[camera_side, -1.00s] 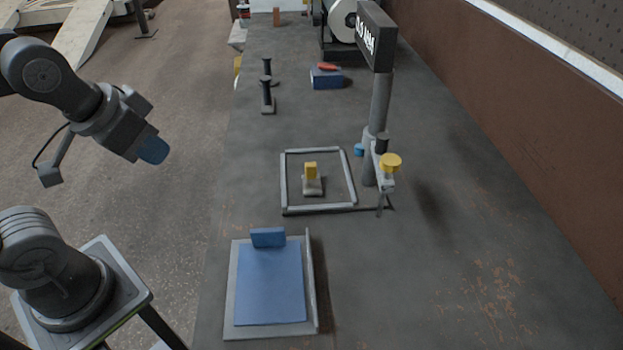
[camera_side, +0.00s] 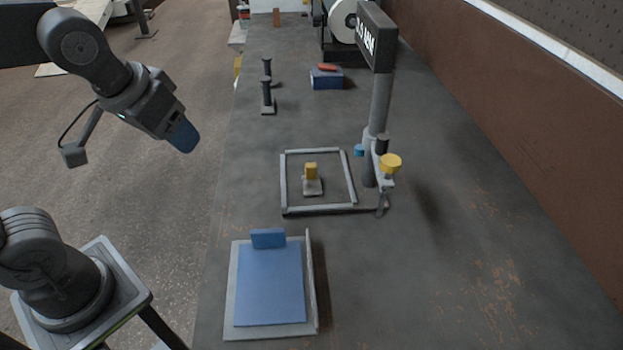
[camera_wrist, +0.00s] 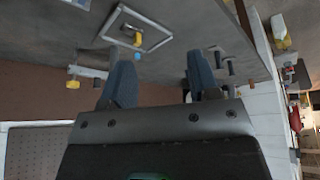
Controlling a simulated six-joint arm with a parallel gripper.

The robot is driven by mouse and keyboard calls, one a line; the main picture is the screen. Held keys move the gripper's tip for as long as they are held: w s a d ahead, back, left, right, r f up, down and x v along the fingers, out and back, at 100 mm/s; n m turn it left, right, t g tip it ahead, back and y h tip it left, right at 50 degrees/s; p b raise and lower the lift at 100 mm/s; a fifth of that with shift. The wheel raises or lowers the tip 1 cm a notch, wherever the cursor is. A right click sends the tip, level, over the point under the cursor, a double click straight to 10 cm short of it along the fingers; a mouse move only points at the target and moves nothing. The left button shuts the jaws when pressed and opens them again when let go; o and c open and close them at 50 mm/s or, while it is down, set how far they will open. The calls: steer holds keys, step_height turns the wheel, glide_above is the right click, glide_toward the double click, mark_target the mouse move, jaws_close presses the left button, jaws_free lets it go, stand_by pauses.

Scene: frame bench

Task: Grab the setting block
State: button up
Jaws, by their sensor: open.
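In the wrist view the yellow block (camera_wrist: 137,40) and the frame (camera_wrist: 160,28) show at the top, beyond and left of my fingers. My gripper (camera_side: 184,136) is up in the air left of the bench, well away from the block. In the wrist view its two blue fingers (camera_wrist: 160,62) are spread with nothing between them.
A post with a dark sign (camera_side: 378,105) and a yellow knob (camera_side: 390,162) stands right beside the frame. A grey tray with a blue pad (camera_side: 268,285) lies in front. Black upright pieces (camera_side: 267,95) and a blue box (camera_side: 326,78) are behind. The right of the bench is clear.

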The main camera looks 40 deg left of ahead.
steer(key=w+d+n+g+y, duration=0.1)
steer(key=w+d+n, duration=0.35)
steer(key=w, duration=0.75)
steer(key=n+y, duration=0.2)
steer(key=n, duration=0.1)
glide_toward(311, 167)
steer(key=shift+g, duration=0.4)
steer(key=x, duration=1)
steer(key=shift+w+f, duration=0.3)
steer(key=shift+w, duration=0.1)
steer(key=c, duration=0.8)
steer(key=shift+r, duration=0.1)
steer(key=shift+c, duration=0.3)
steer(key=shift+r, duration=0.1)
